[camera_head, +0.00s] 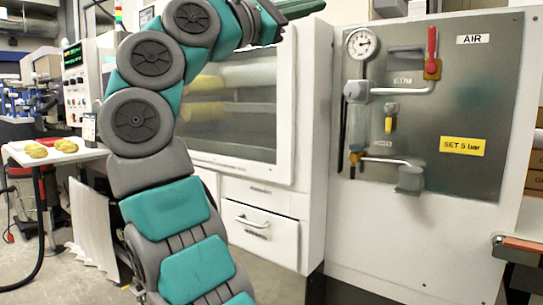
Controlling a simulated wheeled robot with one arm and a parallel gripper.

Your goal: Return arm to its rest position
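My teal and grey arm rises from the bottom of the view, left of the middle, and bends to the right at the top. Its far part runs along the top edge, in front of the upper part of the white cabinet (311,120). A dark green piece shows at that end, partly cut off by the top edge. I make out no gripper fingers, so whether my gripper holds anything is hidden.
A grey panel (455,100) with a pressure gauge (362,43), a red-handled valve (432,55) and a yellow label (462,146) stands at right. A white table (90,155) bearing yellowish items (37,150) is at left.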

